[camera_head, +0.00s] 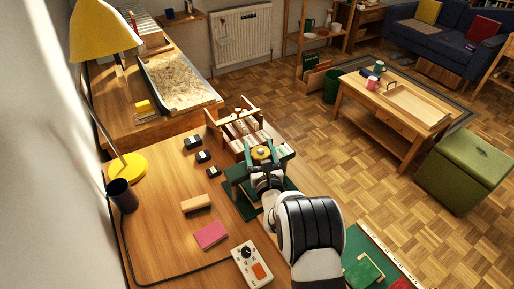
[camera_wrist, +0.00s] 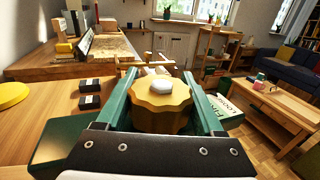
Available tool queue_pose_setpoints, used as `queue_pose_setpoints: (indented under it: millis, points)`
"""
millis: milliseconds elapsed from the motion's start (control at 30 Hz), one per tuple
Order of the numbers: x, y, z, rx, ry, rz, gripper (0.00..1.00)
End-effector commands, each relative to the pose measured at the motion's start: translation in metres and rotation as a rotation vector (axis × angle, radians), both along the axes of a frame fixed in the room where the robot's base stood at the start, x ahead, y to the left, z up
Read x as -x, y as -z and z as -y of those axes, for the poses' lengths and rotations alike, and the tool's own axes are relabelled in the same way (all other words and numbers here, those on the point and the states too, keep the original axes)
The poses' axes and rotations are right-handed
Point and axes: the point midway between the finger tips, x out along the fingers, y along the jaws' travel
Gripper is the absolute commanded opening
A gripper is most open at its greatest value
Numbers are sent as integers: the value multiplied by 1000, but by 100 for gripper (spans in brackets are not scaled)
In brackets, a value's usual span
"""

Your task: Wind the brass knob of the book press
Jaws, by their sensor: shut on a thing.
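The brass knob (camera_wrist: 162,104) is a scalloped gold disc with a pale round cap on top. It stands between the two green fingers of my gripper (camera_wrist: 163,84), which are shut on its sides. In the head view the knob (camera_head: 261,153) shows as a small yellow disc at the far end of my gripper (camera_head: 262,160). The book press (camera_head: 234,183) is dark green and sits on the workbench under the knob. My gripper and wrist hide much of the press and its screw.
Several small black blocks (camera_head: 193,142), a wooden block (camera_head: 197,203), a pink pad (camera_head: 211,235) and a control box (camera_head: 251,262) lie left of my arm. A yellow lamp (camera_head: 127,167) stands at left.

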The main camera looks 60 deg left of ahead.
Motion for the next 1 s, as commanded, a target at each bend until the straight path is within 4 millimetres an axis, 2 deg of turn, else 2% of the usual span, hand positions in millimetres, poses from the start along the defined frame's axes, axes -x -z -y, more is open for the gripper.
queue_pose_setpoints:
  millis: [300, 333, 500, 833, 933, 1000]
  points:
    - [-1, -1, 0, -1, 26, 1, 13]
    - [-1, -1, 0, -1, 26, 1, 71]
    - [-1, 0, 0, 0, 26, 1, 99]
    - [1, 1, 5, 2, 26, -1, 99]
    - [7, 0, 19, 3, 25, 0, 99]
    - [13, 1, 36, 4, 26, -1, 99]
